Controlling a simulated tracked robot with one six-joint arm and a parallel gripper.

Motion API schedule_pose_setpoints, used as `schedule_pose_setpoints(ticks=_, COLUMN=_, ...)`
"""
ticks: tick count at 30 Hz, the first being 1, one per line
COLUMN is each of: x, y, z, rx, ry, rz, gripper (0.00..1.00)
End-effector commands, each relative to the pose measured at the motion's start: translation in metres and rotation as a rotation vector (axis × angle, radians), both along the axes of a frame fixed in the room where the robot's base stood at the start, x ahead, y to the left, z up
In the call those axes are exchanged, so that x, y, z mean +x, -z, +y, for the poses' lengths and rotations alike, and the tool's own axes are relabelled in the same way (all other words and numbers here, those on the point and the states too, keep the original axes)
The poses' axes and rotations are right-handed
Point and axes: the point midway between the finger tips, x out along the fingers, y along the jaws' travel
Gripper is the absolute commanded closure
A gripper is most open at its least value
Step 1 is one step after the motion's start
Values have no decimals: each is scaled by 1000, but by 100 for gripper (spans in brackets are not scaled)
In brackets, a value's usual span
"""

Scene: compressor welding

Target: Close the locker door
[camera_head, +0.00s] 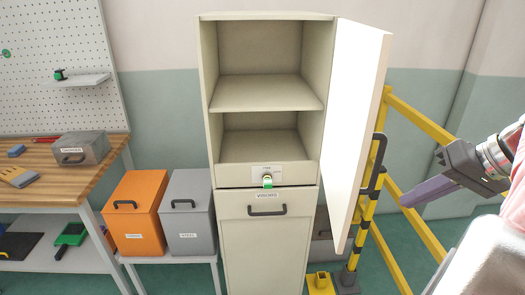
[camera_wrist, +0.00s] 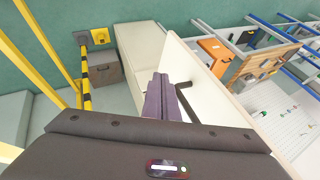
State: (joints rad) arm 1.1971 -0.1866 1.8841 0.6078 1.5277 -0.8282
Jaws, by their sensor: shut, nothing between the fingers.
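The tall beige locker (camera_head: 265,207) stands in the middle of the head view. Its upper door (camera_head: 356,110) hangs open on the right side, swung out toward me, and its two upper shelf spaces look empty. A dark handle (camera_head: 374,165) is on the door's outer face. My gripper (camera_head: 404,200) is shut and empty, to the right of the door and apart from it in the head view. In the wrist view, my gripper's purple fingers (camera_wrist: 162,92) are together, in front of the pale door (camera_wrist: 205,80), with the dark handle (camera_wrist: 186,100) just right of them.
A yellow railing (camera_head: 415,120) and a black-yellow post (camera_head: 366,220) stand right of the locker, behind the door. Orange (camera_head: 137,212) and grey (camera_head: 187,212) boxes sit left of it. A wooden workbench (camera_head: 98,165) is at far left. The drawer (camera_head: 265,202) below is shut.

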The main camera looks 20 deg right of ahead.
Motion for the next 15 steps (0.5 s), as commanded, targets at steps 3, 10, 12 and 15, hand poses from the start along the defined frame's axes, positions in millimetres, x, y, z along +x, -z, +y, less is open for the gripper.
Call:
schedule_pose_setpoints(ticks=3, x=-4, y=-11, z=-5, rx=-32, ry=-63, rz=-45, gripper=100)
schedule_pose_setpoints(ticks=10, x=-6, y=-15, z=-6, rx=-47, ry=-88, rz=-64, gripper=100)
schedule_pose_setpoints(ticks=12, x=-6, y=-15, z=-6, rx=-46, ry=-87, rz=-64, gripper=100)
schedule_pose_setpoints(ticks=15, x=-7, y=-14, z=-7, rx=-47, ry=-86, rz=-63, gripper=100)
